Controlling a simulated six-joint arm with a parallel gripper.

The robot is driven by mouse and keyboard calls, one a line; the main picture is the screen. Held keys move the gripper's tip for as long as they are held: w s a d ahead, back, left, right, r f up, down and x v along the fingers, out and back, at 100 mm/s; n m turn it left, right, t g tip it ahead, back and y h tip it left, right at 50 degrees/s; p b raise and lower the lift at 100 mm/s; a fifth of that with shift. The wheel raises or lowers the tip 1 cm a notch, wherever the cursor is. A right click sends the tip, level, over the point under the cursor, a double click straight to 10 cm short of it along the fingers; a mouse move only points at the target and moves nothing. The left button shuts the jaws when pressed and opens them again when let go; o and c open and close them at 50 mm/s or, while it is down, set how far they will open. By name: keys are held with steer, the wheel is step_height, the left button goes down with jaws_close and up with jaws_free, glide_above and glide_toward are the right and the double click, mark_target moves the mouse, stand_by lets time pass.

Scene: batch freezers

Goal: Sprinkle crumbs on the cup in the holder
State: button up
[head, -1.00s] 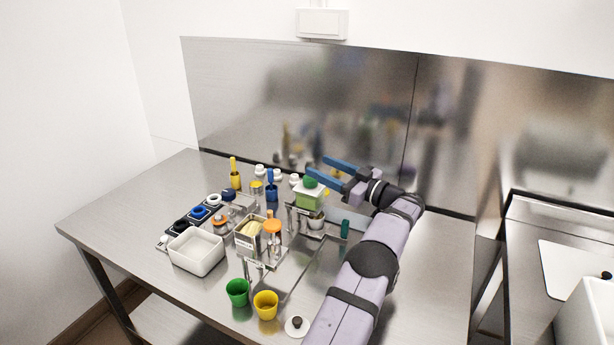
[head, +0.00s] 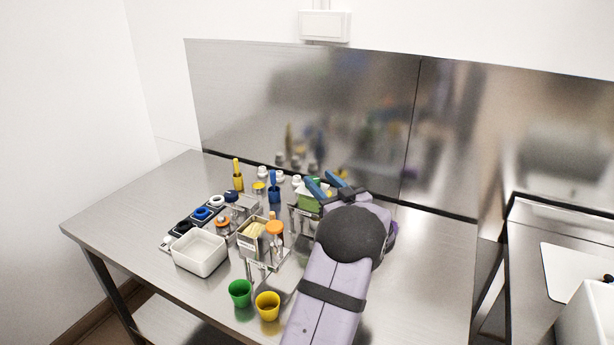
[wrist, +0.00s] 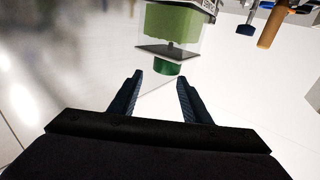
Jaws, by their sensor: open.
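A clear-walled container with green contents and a green cap shows at the top of the wrist view (wrist: 172,22). In the head view the container (head: 309,203) stands at the back middle of the table, partly hidden by my arm. My gripper (head: 320,181) is open and empty beside it, with blue fingers. In the wrist view my gripper (wrist: 160,79) has its fingertips spread just short of the green cap (wrist: 167,67), one on either side, with no contact visible. A metal holder (head: 297,222) shows at the left of my arm. The cup in it is hidden or cannot be made out.
A metal bin with pale contents (head: 248,230) and an orange-lidded jar (head: 275,228) stand left of my arm. A white tub (head: 200,254), a green cup (head: 240,293) and a yellow cup (head: 267,306) are in front. The table's left end is clear.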

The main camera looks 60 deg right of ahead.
steer(key=f, duration=0.1)
steer(key=w, duration=0.1)
steer(key=f, duration=0.1)
steer(key=shift+w+a+f+y, duration=0.25)
steer(key=shift+f+y, duration=0.05)
steer(key=shift+d+r+p+x, duration=0.15)
steer(key=shift+p+x, duration=0.25)
steer(key=shift+x, duration=1.25)
steer(key=shift+d+r+p+x, duration=0.1)
steer(key=shift+p+x, duration=0.25)
steer(key=shift+x, duration=1.35)
steer(key=shift+s, duration=0.2)
steer(key=c, duration=1.1)
